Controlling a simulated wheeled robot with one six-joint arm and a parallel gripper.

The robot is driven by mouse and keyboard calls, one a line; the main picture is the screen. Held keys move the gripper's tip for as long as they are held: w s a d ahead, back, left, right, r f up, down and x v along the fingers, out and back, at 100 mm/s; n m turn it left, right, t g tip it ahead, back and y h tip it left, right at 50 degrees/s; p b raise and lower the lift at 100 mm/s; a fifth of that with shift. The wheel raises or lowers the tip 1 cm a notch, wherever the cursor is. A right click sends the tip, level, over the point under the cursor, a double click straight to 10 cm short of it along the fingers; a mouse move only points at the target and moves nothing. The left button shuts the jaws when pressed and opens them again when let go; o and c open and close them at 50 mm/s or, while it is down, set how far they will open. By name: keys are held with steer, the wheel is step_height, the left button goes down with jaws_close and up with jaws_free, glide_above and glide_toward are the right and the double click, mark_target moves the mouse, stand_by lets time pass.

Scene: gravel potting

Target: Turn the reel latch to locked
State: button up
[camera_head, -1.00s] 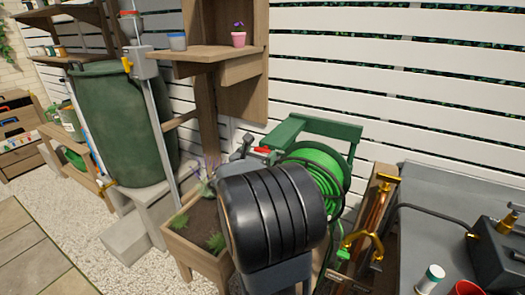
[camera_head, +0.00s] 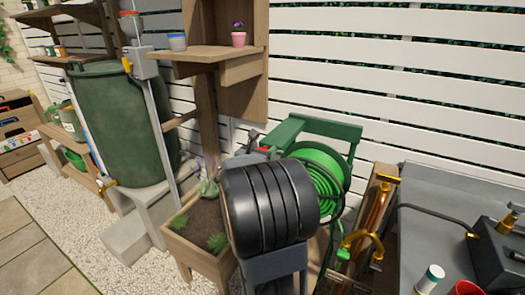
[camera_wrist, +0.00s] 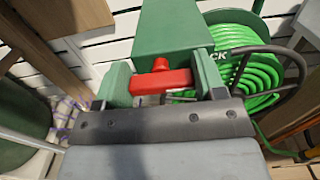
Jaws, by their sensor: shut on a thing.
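The red latch (camera_wrist: 163,81) lies crosswise under the green frame of the hose reel (camera_wrist: 170,30) in the wrist view, with a round red knob on it. My gripper (camera_wrist: 160,86) is shut on the latch, with jaw parts showing at either side of it; its dark bolted front edge crosses the picture below. In the head view the reel's green frame (camera_head: 325,127) stands against the fence, with a coiled green hose (camera_head: 325,170). Only a bit of the red latch (camera_head: 263,149) shows there, behind my arm. Letters ending in "CK" show beside the latch; the rest is hidden.
A planter box (camera_head: 200,238) stands left of my arm. A wooden post with brass pipework (camera_head: 375,215) and a grey worktop (camera_head: 440,210) are at the right. The fence (camera_head: 410,90) is close behind the reel. A shelf (camera_head: 205,53) is above the planter.

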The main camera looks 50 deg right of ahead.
steer(key=shift+c, duration=1.3)
steer(key=shift+f, duration=0.1)
steer(key=shift+b, duration=0.5)
steer(key=shift+f+m+b, duration=0.2)
steer(key=shift+m+b, duration=0.6)
steer(key=shift+b, duration=0.25)
steer(key=m+b, duration=0.2)
steer(key=b, duration=0.2)
steer(key=shift+s+f+m, duration=0.1)
steer(key=shift+f+m, duration=0.05)
steer(key=shift+m, duration=0.15)
steer(key=m+b, duration=0.4)
steer(key=b, duration=0.3)
steer(key=m+b, duration=0.5)
steer(key=b, duration=0.3)
steer(key=shift+s+m, duration=0.1)
steer(key=shift+m, duration=0.3)
steer(key=m+b, duration=0.4)
steer(key=shift+d, duration=0.1)
steer(key=shift+r+b, duration=0.2)
steer(key=shift+b, duration=0.15)
